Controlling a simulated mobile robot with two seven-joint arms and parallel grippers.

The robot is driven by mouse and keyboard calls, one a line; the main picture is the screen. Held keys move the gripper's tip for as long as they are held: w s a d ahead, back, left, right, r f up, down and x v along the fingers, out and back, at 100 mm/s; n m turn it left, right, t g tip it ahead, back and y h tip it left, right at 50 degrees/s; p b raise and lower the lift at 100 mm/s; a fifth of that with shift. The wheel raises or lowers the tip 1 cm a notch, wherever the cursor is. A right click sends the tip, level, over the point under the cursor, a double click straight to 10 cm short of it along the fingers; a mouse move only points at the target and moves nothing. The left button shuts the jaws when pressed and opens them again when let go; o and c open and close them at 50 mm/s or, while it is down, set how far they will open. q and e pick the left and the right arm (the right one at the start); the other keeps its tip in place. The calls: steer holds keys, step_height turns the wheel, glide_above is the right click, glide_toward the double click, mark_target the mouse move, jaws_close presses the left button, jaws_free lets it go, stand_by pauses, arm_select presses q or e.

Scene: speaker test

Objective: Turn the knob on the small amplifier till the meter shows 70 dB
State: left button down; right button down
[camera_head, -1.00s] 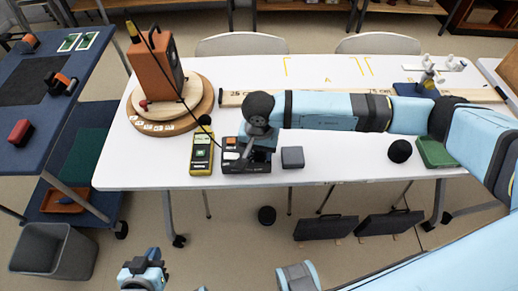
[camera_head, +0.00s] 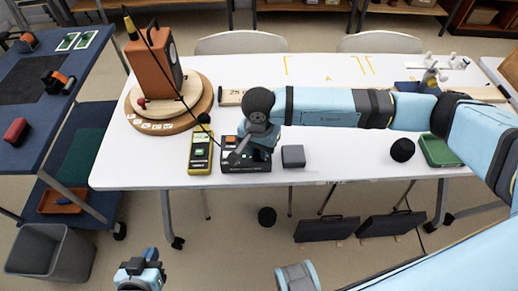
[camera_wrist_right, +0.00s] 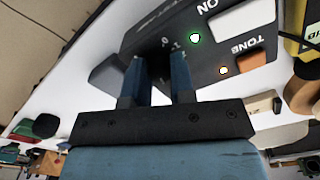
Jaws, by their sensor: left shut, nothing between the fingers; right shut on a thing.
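The small amplifier (camera_head: 246,168) is a black box near the table's front edge. In the right wrist view its dark panel (camera_wrist_right: 205,70) shows a white ON button, an orange TONE button, a lit green light and an orange light. My right gripper (camera_head: 240,155) reaches down over the amplifier; in the wrist view its blue fingers (camera_wrist_right: 158,72) are shut on the dark knob (camera_wrist_right: 157,60), mostly hidden between them. The yellow meter (camera_head: 200,155) lies left of the amplifier; its greenish screen is too small to read. My left gripper (camera_head: 139,280) is shut and empty at the bottom, away from the table.
A grey block (camera_head: 293,156) sits just right of the amplifier. A brown speaker (camera_head: 156,62) stands on a round wooden turntable (camera_head: 205,110) behind the meter. A long wooden ruler (camera_head: 231,97) lies behind my right arm.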

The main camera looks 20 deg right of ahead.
mark_target(259, 151)
arm_select(q)
steer(key=shift+d+f, duration=0.1)
steer(key=shift+f, duration=0.05)
arm_select(e)
steer(key=c, duration=1)
jaws_free()
steer(key=shift+o, duration=0.2)
arm_select(q)
steer(key=shift+s, duration=0.1)
arm_select(e)
step_height(259, 151, up, 14)
steer(key=shift+f, duration=0.1)
